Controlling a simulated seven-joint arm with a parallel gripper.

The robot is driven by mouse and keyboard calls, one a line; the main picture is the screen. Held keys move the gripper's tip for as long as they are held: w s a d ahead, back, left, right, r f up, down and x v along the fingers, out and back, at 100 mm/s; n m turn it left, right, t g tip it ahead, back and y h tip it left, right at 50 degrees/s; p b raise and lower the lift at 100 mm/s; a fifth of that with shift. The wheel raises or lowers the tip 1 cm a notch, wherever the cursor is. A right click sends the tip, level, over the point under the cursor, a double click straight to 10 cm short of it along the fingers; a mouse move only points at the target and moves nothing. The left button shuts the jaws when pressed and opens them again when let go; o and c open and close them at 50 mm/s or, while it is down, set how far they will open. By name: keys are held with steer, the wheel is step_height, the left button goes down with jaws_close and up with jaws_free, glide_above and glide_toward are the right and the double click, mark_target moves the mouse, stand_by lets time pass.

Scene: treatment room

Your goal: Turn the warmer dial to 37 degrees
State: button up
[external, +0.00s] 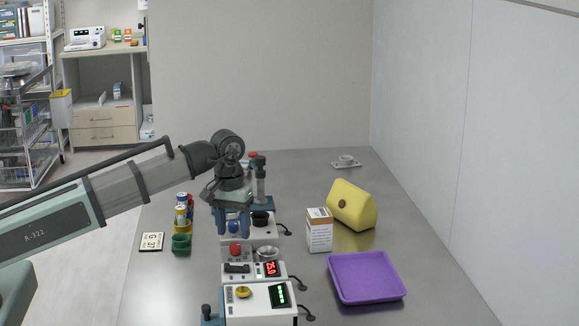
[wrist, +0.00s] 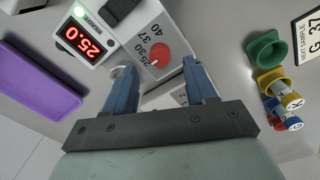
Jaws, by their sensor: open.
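The warmer (external: 240,269) is a white box in the middle of the row of devices. Its red dial (external: 235,249) is also clear in the wrist view (wrist: 160,54), beside the marks 25, 30, 37 and 40. Its red display (wrist: 83,38) reads 25.0 and also shows in the external view (external: 271,269). My gripper (external: 233,229) is open and empty, pointing down just behind the dial in the external view. In the wrist view its fingertips (wrist: 157,66) stand apart, with the dial between and slightly beyond them, not visibly touched.
A white device (external: 260,301) with a yellow knob and green display stands in front; another with a black knob (external: 262,218) stands behind. Right are a carton (external: 319,232), yellow case (external: 352,207) and purple tray (external: 367,277). A green cup (external: 181,243) and colored containers stand left.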

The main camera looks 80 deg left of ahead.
mark_target(235, 245)
steer(key=shift+f, duration=2.15)
steer(key=shift+c, duration=0.4)
jaws_close()
